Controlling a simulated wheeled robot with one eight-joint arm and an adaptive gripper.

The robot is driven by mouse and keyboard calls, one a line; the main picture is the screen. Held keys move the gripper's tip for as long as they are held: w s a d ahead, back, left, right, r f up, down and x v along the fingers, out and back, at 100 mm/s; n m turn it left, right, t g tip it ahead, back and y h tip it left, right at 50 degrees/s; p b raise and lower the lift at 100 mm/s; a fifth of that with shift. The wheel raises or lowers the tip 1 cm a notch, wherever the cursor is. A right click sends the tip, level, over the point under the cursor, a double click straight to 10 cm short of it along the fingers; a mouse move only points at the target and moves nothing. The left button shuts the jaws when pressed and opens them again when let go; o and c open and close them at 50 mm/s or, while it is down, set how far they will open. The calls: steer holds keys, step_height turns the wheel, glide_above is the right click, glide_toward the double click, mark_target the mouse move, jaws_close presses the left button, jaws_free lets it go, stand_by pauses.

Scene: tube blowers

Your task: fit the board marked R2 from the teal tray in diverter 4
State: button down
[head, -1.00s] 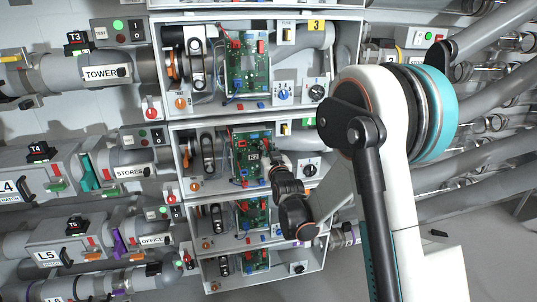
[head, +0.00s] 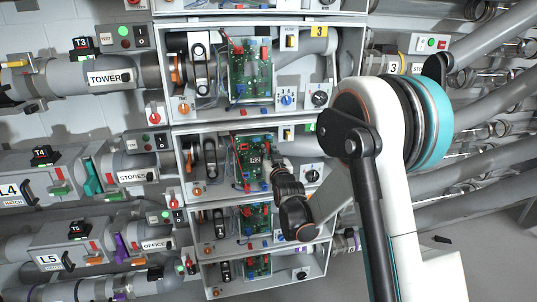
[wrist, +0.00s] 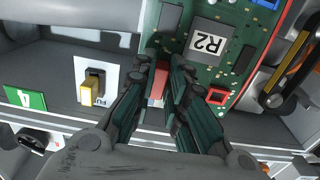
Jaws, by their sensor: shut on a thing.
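The green board marked R2 (head: 250,178) is inside the open grey housing (head: 180,163), second fully visible from the top. The wrist view shows the board (wrist: 238,45) upside down, with its R2 chip facing me. My gripper (wrist: 163,70) is shut on a red piece (wrist: 158,86) at the board's near edge. In the head view my gripper (head: 272,166) reaches the board's right side from below right. The fingers hide part of the board's edge. I cannot tell how the board is seated. The teal tray is not in view.
A yellow-handled switch (wrist: 92,88) stands beside the fingers. A black knob (head: 312,176) is right of my gripper in the same housing. A similar housing with a board (head: 250,75) is above; others are below. Pipes crowd the left and right.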

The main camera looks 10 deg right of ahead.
steer(key=shift+w, duration=2.1)
stand_by(1.3)
steer(key=c, duration=1.5)
jaws_free()
steer(key=shift+s, duration=0.1)
steer(key=s+r+g, duration=0.3)
steer(key=s, duration=1.1)
steer(key=s+r+g, duration=0.2)
steer(key=s, duration=1.1)
steer(key=s+f+g, duration=0.1)
steer(key=s+g, duration=0.1)
steer(key=s, duration=0.6)
steer(key=s+f+g, duration=0.2)
steer(key=s, duration=0.6)
steer(key=s+f+g, duration=0.1)
steer(key=s+g, duration=0.1)
steer(key=s, duration=0.6)
steer(key=shift+s+f, duration=0.1)
steer(key=shift+f, duration=0.15)
